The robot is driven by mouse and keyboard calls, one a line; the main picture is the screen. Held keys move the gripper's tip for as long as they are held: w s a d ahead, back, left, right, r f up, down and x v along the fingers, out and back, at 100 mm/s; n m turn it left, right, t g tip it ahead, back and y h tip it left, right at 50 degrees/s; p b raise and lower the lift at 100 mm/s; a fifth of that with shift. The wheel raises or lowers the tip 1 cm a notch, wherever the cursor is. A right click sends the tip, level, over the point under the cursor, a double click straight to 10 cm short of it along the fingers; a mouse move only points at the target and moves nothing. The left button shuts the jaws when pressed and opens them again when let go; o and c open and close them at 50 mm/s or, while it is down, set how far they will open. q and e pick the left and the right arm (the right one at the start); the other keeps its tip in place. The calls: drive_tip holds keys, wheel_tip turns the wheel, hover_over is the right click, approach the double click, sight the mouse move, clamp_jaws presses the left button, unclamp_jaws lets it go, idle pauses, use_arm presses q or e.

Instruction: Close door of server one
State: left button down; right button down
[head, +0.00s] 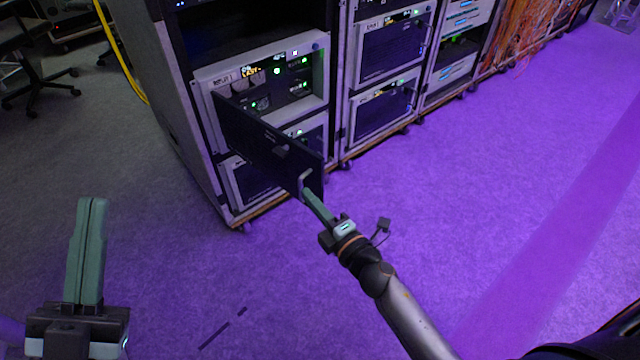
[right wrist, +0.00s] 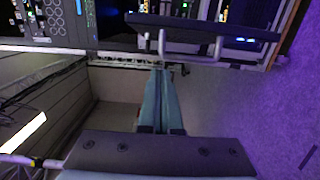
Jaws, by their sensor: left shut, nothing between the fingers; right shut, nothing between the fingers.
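The server door (head: 268,146) is a dark panel hinged at its left side, swung open out of the server (head: 262,85) in the left rack. The server's lit front with green lights shows behind it. My right gripper (head: 306,186) is shut and empty, with its tips at the door's free end by a light handle (head: 304,181). In the right wrist view the door (right wrist: 205,30) and handle (right wrist: 162,42) lie just beyond the shut fingers (right wrist: 160,75); I cannot tell if they touch. My left gripper (head: 93,203) is shut and empty, low at the left, away from the rack.
A second closed server (head: 250,185) sits below in the same rack. More racks (head: 385,105) run to the right. A yellow cable (head: 118,55) and a chair (head: 35,80) are at the upper left. The purple-lit floor (head: 500,180) in front is clear.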

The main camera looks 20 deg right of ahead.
sight(310, 173)
drive_tip(key=shift+w+d, duration=1.55)
drive_tip(key=shift+w, duration=0.2)
